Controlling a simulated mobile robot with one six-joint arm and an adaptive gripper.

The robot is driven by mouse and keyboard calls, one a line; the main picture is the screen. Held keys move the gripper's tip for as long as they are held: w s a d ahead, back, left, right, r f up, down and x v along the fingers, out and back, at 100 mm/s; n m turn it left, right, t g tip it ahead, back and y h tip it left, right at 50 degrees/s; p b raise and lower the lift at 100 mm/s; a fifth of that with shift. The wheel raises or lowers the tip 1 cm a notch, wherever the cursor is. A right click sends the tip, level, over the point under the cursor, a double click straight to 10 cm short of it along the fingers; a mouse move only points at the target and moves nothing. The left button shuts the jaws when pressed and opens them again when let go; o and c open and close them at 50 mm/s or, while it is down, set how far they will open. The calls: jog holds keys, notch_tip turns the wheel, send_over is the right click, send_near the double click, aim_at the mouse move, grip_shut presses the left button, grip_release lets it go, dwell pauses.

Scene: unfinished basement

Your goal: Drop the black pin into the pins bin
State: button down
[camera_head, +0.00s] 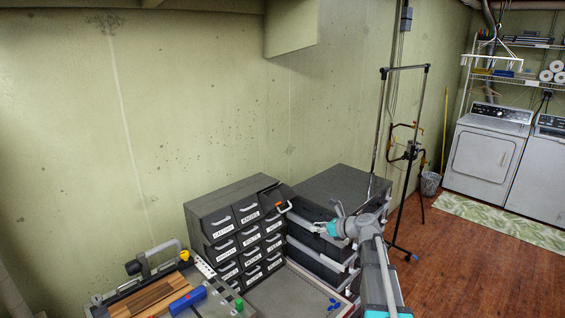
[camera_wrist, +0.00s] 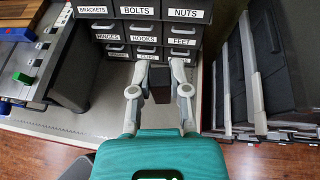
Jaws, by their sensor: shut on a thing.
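My gripper (camera_wrist: 160,90) is shut on a small dark block-like piece, the black pin (camera_wrist: 160,86), between its two grey fingers in the wrist view. In that view it points at the labelled drawer cabinet (camera_wrist: 182,28). BRACKETS, BOLTS and NUTS show in one row, HINGES, HOOKS and FEET below, and CLIPS partly behind the fingers. No PINS label is readable in the wrist view. The pin cannot be made out there.
A dark stack of bins with pale rims (camera_head: 325,187) stands right of the cabinet. At left is a bench with a wooden board (camera_head: 150,298), a blue block (camera_head: 187,301) and a green block (camera_head: 239,304). Small blue pieces (camera_head: 334,304) lie on the grey surface in front.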

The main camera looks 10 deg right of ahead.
jog(key=w+a+r+p, duration=0.3)
jog(key=w+r+p, duration=0.2)
jog(key=w, duration=0.1)
jog(key=w+a+r+m+h+p, duration=0.1)
jog(key=w+a+r+p, duration=0.2)
jog(key=w+r+p, duration=0.2)
jog(key=w+a+r+t+p, duration=0.1)
jog(key=w+a+r+p, duration=0.2)
jog(key=w+r+p, duration=0.3)
jog(key=w, duration=0.2)
jog(key=shift+w+a+r+m+h, duration=0.2)
jog(key=shift+w+a+m+h, duration=0.1)
jog(key=shift+w, duration=0.1)
jog(key=shift+f, duration=0.15)
jog(key=shift+f+b, duration=2.85)
jog(key=shift+b, duration=0.15)
jog(key=c, duration=0.5)
grip_release()
